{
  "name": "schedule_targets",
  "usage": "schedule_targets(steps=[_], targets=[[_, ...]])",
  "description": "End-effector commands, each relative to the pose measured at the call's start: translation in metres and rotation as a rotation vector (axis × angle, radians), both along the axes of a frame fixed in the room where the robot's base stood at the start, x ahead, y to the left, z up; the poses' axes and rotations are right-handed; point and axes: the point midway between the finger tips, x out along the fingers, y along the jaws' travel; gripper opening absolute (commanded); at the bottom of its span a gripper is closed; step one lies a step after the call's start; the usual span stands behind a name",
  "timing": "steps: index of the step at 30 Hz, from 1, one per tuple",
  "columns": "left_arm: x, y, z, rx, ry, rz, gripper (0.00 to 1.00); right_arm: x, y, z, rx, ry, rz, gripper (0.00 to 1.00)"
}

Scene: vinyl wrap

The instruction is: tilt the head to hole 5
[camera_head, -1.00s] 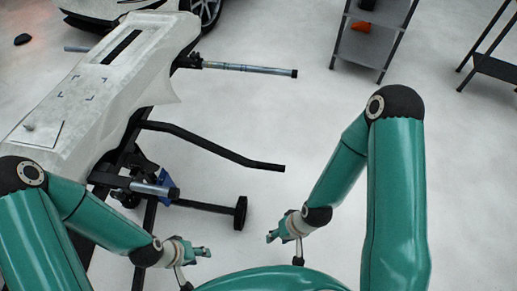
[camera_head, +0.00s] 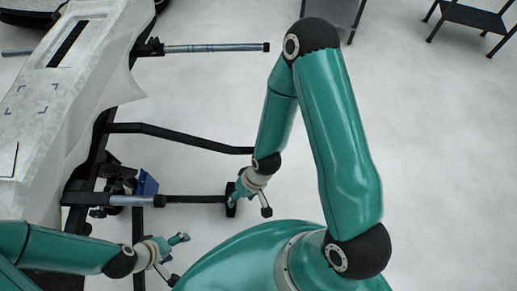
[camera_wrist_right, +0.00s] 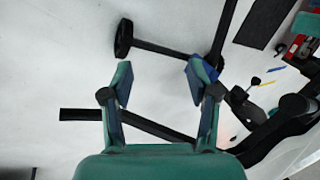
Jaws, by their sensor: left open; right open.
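A long pale panel (camera_head: 62,100) lies on a dark stand along the left of the head view. The stand has a grey-ended rod (camera_head: 215,47), a bent black bar (camera_head: 180,135) and a lower bar ending in a small black wheel (camera_head: 230,208). A blue part (camera_head: 147,184) sits by the lower bar. No hole or hole number can be made out. My left gripper (camera_head: 181,239) is open and empty below the lower bar. My right gripper (camera_head: 236,197) is open and overlaps the wheel in the picture. In the right wrist view its fingers (camera_wrist_right: 160,80) have bare floor between them.
Dark shelves (camera_head: 475,15) stand at the top right and another shelf (camera_head: 333,12) at the top middle. The pale floor (camera_head: 440,150) on the right is clear. Red boxes (camera_wrist_right: 302,47) show at the right of the right wrist view.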

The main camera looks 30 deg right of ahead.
Motion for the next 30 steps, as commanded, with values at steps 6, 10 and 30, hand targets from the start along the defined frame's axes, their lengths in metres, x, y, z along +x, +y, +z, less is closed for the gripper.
schedule_targets(steps=[6,10,30], targets=[[0.000,0.000,-0.088,0.000,0.001,0.000,0.74,0.060,-0.006,-0.044,-0.028,-0.126,0.294,0.60],[0.000,0.000,-0.143,0.000,0.001,0.000,0.74,0.099,-0.031,-0.055,-0.109,-0.202,0.515,0.60],[0.000,0.000,-0.284,0.000,0.000,0.000,0.74,0.158,-0.157,-0.003,-0.538,-0.223,1.067,0.60]])
